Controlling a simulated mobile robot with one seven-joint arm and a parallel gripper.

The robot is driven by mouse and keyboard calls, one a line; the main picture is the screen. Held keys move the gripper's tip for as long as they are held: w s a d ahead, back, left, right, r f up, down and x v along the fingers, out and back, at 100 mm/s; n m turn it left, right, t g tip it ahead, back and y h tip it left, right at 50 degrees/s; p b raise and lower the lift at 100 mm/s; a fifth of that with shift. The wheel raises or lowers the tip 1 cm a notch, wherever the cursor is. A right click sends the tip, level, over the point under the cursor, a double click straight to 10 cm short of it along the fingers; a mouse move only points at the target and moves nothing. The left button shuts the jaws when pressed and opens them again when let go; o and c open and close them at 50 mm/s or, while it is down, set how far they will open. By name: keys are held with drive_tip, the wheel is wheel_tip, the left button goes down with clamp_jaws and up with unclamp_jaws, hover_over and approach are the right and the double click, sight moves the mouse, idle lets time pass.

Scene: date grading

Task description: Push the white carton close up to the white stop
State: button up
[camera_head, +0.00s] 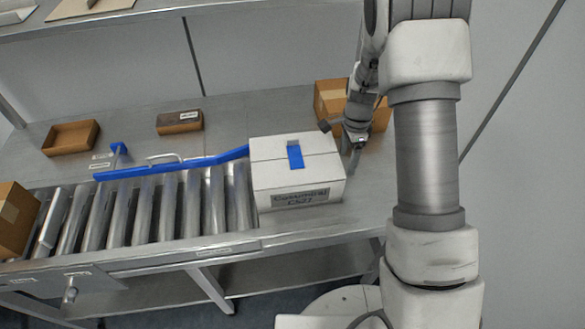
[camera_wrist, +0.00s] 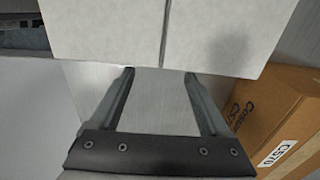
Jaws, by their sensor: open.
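The white carton (camera_head: 297,172) stands upright at the right end of the roller conveyor, on the metal table, with a blue tape patch on top and a printed label on its front. Its pale surface with a seam fills the top of the wrist view (camera_wrist: 105,30). My gripper (camera_head: 352,150) is low beside the carton's right side. In the wrist view my gripper (camera_wrist: 158,76) has its two fingers apart with nothing between them, pointing at the carton; contact cannot be told. A pale bar (camera_head: 50,223) crosses the rollers at the left; I cannot tell whether it is the white stop.
A blue guide rail (camera_head: 170,167) runs behind the rollers (camera_head: 143,214) to the carton. A brown carton (camera_head: 330,97) stands behind my gripper; another (camera_head: 15,218) is at the far left. A brown tray (camera_head: 70,138) and box (camera_head: 180,122) lie behind the rail. The middle rollers are clear.

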sight(273, 161)
drive_tip(key=shift+s+a+p, duration=0.15)
drive_tip(key=shift+s+a, duration=0.1)
drive_tip(key=shift+a, duration=1)
drive_tip(key=shift+s+a+p, duration=0.15)
drive_tip(key=shift+s+a, duration=0.1)
drive_tip(key=shift+a, duration=1)
drive_tip(key=shift+s+a+p, duration=0.15)
drive_tip(key=shift+s+a, duration=0.05)
drive_tip(key=shift+a, duration=0.6)
drive_tip(key=shift+s+a+p, duration=0.1)
drive_tip(key=shift+s+a, duration=0.05)
drive_tip(key=shift+a, duration=0.65)
drive_tip(key=shift+s+a+p, duration=0.15)
drive_tip(key=shift+s+a, duration=0.05)
drive_tip(key=shift+a, duration=0.7)
drive_tip(key=shift+s+a+p, duration=0.15)
drive_tip(key=shift+s+a, duration=0.05)
drive_tip(key=shift+a, duration=0.6)
drive_tip(key=shift+s+a+p, duration=0.1)
drive_tip(key=shift+s+a, duration=0.05)
drive_tip(key=shift+a, duration=0.6)
drive_tip(key=shift+s+a+p, duration=0.15)
drive_tip(key=shift+s+a, duration=0.05)
drive_tip(key=shift+a, duration=0.7)
